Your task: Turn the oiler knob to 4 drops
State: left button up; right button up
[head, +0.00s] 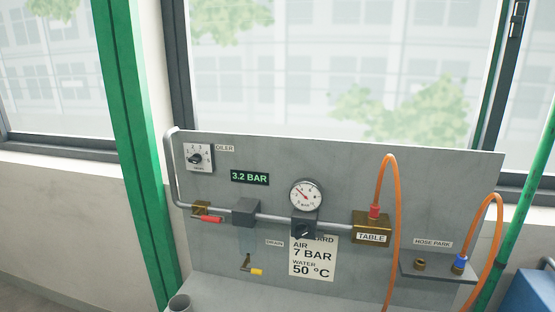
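The oiler knob (195,158) is a small black knob on a white square plate (206,150) at the upper left of the grey panel. A label reading OILER (225,148) is to its right. Small figures run around the upper part of the plate. The knob's pointer is too small to read with certainty. Neither of my grippers is in the head view, and nothing touches the knob.
The grey panel (330,165) also carries a 3.2 BAR display (249,178), a round gauge (305,195), a red-handled valve (211,219), a yellow-handled drain (256,271) and orange hoses (393,230). A green post (133,130) stands left of the panel.

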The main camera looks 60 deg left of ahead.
aim_at(197, 158)
jog(key=z, duration=0.3)
jog(key=k, duration=1.05)
jog(key=u, duration=1.3)
